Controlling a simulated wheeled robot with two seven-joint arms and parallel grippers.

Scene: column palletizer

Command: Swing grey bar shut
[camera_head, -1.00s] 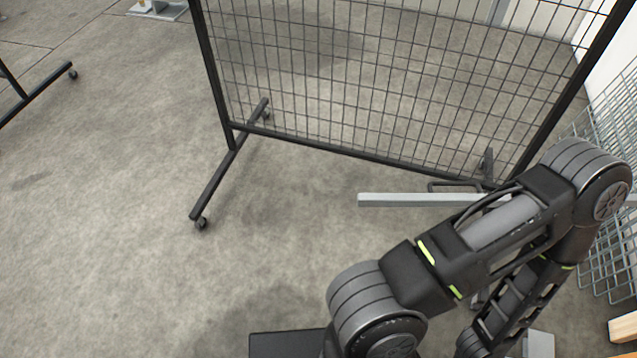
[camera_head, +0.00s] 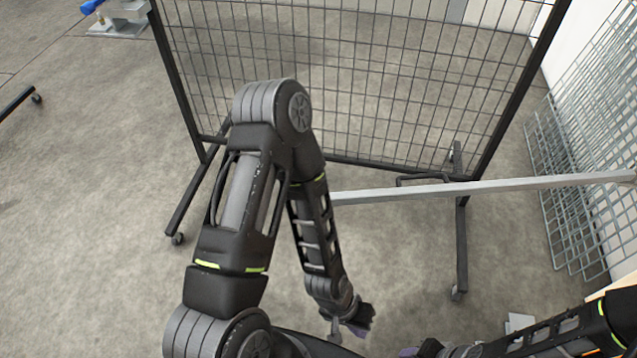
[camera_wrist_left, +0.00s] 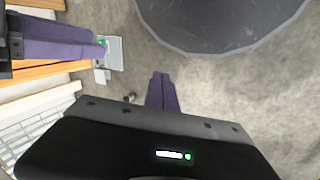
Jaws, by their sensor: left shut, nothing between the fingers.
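The grey bar (camera_head: 480,189) is a long straight beam crossing the head view in front of the mesh panel. Its left end meets or passes behind my left forearm; its right end reaches the picture's right edge. My left gripper (camera_head: 350,325) hangs low in front of the bar, apart from it. In the left wrist view its purple fingers (camera_wrist_left: 162,92) are together and empty, over concrete floor. My right arm comes in at lower right. A purple finger of my right gripper (camera_head: 408,352) shows at the bottom edge; its opening is unclear.
A black-framed mesh panel (camera_head: 350,70) on wheeled feet stands behind the bar. A wire mesh panel (camera_head: 575,190) leans along the right wall. A small grey bracket (camera_head: 520,322) and wooden pieces lie at lower right.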

